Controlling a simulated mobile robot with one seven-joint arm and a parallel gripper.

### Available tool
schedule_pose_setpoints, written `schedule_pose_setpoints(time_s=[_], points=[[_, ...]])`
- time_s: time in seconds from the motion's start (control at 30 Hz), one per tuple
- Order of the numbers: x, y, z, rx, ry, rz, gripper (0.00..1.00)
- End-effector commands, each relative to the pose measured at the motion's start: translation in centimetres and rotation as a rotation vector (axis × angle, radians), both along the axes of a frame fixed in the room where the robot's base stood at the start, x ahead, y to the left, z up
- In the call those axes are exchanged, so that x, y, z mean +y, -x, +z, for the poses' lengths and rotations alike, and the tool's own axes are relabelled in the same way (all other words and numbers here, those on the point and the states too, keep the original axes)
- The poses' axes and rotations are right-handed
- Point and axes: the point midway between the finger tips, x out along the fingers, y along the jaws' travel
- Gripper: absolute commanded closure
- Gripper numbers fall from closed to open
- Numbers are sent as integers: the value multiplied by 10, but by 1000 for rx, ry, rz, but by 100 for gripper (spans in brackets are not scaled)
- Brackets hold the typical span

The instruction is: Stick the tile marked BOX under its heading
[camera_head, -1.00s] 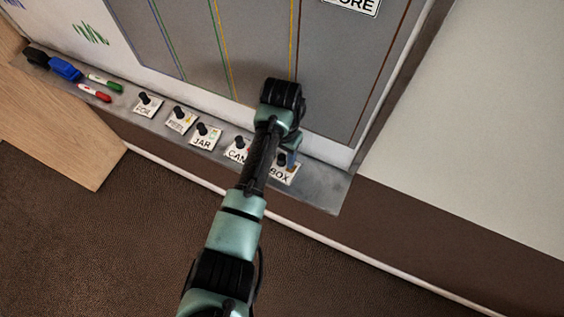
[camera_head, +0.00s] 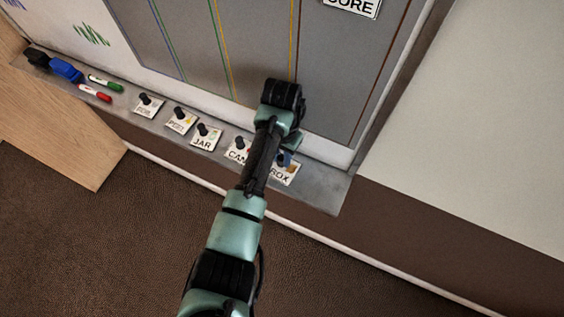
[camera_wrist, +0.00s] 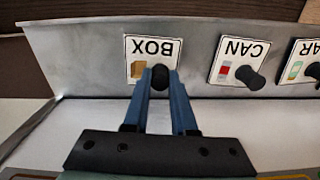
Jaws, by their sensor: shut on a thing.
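The BOX tile (camera_wrist: 151,48) is a white square with a tan box picture and a black knob. It lies on the grey ledge below the board, at the row's right end in the head view (camera_head: 284,175). My gripper (camera_wrist: 160,76) has its blue fingers around the tile's black knob and is shut on it. In the head view my arm and gripper (camera_head: 289,158) partly cover the tile. The board above (camera_head: 268,50) has coloured vertical lines and one heading sign, partly cut off, ending in "ORE" (camera_head: 352,7).
Left of BOX on the ledge (camera_head: 322,187) lie the CAN tile (camera_head: 236,155), the JAR tile (camera_head: 205,142) and other knobbed tiles. Green (camera_head: 106,83) and red (camera_head: 95,93) markers and a blue eraser (camera_head: 65,68) lie farther left. The lower board is clear.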

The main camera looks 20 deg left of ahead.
Motion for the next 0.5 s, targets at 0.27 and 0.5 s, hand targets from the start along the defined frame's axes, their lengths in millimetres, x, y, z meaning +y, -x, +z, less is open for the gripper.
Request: schedule_pose_setpoints(time_s=[0.27,0.5], points=[[0,0,3,0,0,0,100],[0,0,13,0,0,-1,100]])
